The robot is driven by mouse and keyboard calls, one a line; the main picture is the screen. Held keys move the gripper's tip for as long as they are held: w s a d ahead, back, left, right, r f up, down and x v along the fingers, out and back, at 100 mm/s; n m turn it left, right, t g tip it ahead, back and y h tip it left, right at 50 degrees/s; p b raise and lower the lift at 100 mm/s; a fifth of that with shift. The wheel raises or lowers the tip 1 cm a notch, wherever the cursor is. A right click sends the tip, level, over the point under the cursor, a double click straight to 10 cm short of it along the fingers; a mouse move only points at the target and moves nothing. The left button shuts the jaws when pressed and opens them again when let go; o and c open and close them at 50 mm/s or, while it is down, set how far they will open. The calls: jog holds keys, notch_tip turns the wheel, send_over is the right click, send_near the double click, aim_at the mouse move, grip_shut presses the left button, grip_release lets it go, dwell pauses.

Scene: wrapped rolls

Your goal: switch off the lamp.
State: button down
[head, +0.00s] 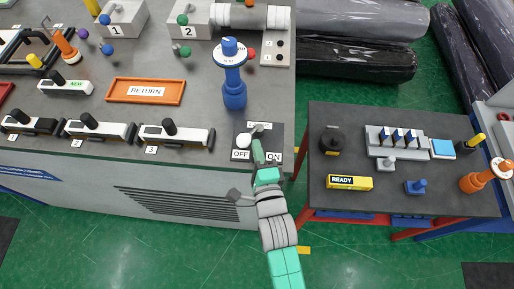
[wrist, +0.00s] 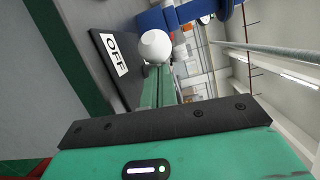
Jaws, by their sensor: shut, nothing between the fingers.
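A dark switch plate (head: 272,130) lies at the right front corner of the grey bench, with a white OFF label (head: 240,155) at left and an ON label (head: 274,155) at right. A white ball knob (head: 243,141) is above the OFF label. In the wrist view the knob (wrist: 155,46) is just beyond my fingertips, with the OFF label (wrist: 116,55) beside it. My gripper (head: 257,144) is shut and empty, over the plate just right of the knob. Whether it touches the knob I cannot tell. My fingers partly hide the plate. I cannot pick out a lamp.
A blue post with a white disc (head: 234,92) stands close behind the plate. An orange RETURN tray (head: 146,102) and several numbered black-handled units lie to the left. A second table (head: 310,185) stands right, across a narrow gap, with a yellow READY block (head: 348,183).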

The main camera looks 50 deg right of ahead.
jog(key=shift+w+a+f, duration=0.4)
jog(key=shift+a, duration=0.3)
jog(key=s+a+r+p, duration=0.1)
jog(key=s+a+p, duration=0.2)
jog(key=a, duration=0.5)
jog(key=shift+s+a+r, duration=0.15)
jog(key=shift+s, duration=0.2)
jog(key=w+a+r+n+t+y, duration=0.1)
jog(key=w+r+n+t, duration=0.15)
jog(key=r+n, duration=0.45)
jog(key=w+r+n+t+y+p, duration=0.15)
jog(key=w+r, duration=0.25)
jog(key=r, duration=0.6)
jog(key=w+a+r+n+t+y, duration=0.1)
jog(key=w+r+n+t+y, duration=0.15)
jog(key=r+n, duration=0.45)
jog(key=s+a+r+n+t+y, duration=0.1)
jog(key=a+r+n, duration=0.2)
jog(key=r, duration=0.7)
jog(key=s+a+r+n+t+y, duration=0.2)
jog(key=a+r+n, duration=0.2)
jog(key=r, duration=0.6)
jog(key=s+a+r+n+t+y, duration=0.1)
jog(key=s+a+r+n+y, duration=0.1)
jog(key=a+r, duration=0.5)
notch_tip(320, 180, up, 3)
jog(key=shift+a+r+n+p, duration=0.25)
jog(key=shift+n+p, duration=0.2)
jog(key=shift+n, duration=0.4)
